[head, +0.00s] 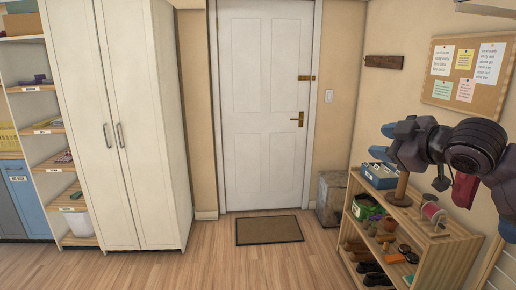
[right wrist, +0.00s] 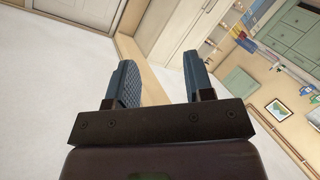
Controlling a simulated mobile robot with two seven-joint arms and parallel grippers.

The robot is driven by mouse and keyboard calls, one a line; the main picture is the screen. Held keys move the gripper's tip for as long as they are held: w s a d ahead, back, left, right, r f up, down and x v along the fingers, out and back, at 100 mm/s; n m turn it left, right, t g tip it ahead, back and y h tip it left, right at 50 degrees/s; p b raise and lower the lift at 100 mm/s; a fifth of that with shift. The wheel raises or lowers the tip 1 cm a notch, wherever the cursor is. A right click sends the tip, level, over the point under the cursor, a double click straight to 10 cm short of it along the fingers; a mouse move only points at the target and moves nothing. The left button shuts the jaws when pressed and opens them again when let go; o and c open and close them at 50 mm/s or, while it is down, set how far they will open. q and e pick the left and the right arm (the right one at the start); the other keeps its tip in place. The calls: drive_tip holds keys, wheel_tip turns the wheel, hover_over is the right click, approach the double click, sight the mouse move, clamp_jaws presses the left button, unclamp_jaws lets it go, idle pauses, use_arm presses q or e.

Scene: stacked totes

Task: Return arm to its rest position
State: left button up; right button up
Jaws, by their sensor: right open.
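My right arm (head: 455,150) comes in from the right side of the head view, raised above the wooden shelf unit (head: 440,245). Its gripper (head: 380,142) points left, toward the door side of the room. In the right wrist view the two blue fingers of this gripper (right wrist: 158,68) stand wide apart with nothing between them. The gripper is open and empty. My left arm and left gripper are not in view.
The low shelf unit below my right arm holds a blue box (head: 379,175), a spool (head: 432,212) and shoes. A corkboard (head: 468,75) hangs on the right wall. A white door (head: 264,100), doormat (head: 269,230) and tall cabinet (head: 125,120) stand ahead. The middle floor is clear.

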drive_tip(key=s+d+f+m+t+h+b, duration=0.1)
drive_tip(key=s+f+m, duration=0.2)
drive_tip(key=f, duration=1.2)
drive_tip(key=s+f+m+t+h, duration=0.1)
drive_tip(key=s+f+m+t, duration=0.15)
drive_tip(key=f, duration=1.15)
drive_tip(key=s+f+m+g+h, duration=0.4)
drive_tip(key=s+f+m, duration=0.3)
drive_tip(key=s+f, duration=1.6)
drive_tip(key=shift+f+g+b, duration=0.4)
drive_tip(key=shift+f+g, duration=0.1)
drive_tip(key=shift+g, duration=0.25)
drive_tip(key=shift+d, duration=0.1)
drive_tip(key=shift+c, duration=0.5)
drive_tip(key=shift+d, duration=0.1)
